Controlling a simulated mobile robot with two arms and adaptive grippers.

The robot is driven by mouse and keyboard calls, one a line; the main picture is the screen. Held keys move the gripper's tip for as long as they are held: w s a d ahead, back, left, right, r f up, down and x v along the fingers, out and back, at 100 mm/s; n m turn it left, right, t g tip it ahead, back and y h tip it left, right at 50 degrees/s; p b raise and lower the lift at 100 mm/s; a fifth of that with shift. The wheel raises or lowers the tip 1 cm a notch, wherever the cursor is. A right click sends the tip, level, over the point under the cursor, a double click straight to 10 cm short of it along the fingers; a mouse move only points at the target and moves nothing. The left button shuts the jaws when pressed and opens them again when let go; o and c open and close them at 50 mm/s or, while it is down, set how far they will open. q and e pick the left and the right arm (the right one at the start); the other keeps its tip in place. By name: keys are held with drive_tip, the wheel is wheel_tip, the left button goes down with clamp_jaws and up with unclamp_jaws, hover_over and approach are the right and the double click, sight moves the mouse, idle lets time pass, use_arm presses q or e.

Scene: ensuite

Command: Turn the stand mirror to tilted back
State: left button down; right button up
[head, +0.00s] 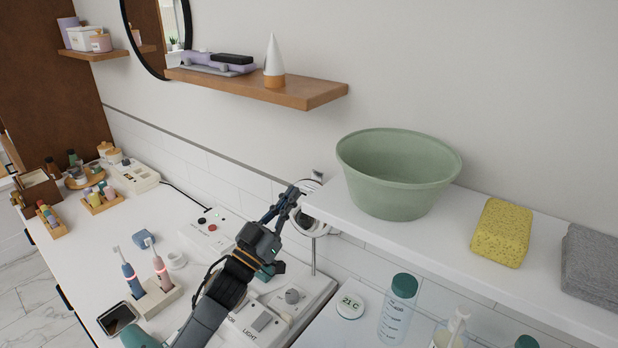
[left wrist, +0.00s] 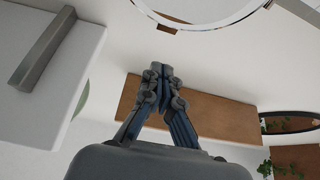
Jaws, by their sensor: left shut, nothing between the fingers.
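The stand mirror (head: 313,226) is a small round mirror on a thin upright stem, on the counter just below the white shelf's left end. Its upper left part is partly hidden by my left gripper (head: 288,197). The mirror's pale round rim (left wrist: 198,24) also shows at the top of the left wrist view. My left gripper is shut and empty, with its fingertips up beside the mirror's left edge in the head view. In the left wrist view the closed fingers (left wrist: 163,72) are apart from the rim in the picture. I cannot tell whether they touch the mirror. My right gripper is not in view.
The white shelf (head: 450,238) carries a green basin (head: 398,172), a yellow sponge (head: 502,232) and a grey towel (head: 592,265). A wooden shelf (head: 310,93) is above. Toothbrushes (head: 160,272) and a dark phone-like slab (head: 118,318) are on the counter at left.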

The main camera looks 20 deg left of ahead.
sight(308, 185)
use_arm(q)
drive_tip(key=shift+w+d+r+p, duration=0.1)
drive_tip(key=shift+w+d+p, duration=0.25)
drive_tip(key=shift+w, duration=0.65)
drive_tip(key=shift+w+d+f+p, duration=0.15)
drive_tip(key=shift+w+d, duration=0.25)
drive_tip(key=shift+w, duration=0.65)
drive_tip(key=shift+w+d+r+p, duration=0.15)
drive_tip(key=shift+w+d+p, duration=0.2)
drive_tip(key=shift+w, duration=0.65)
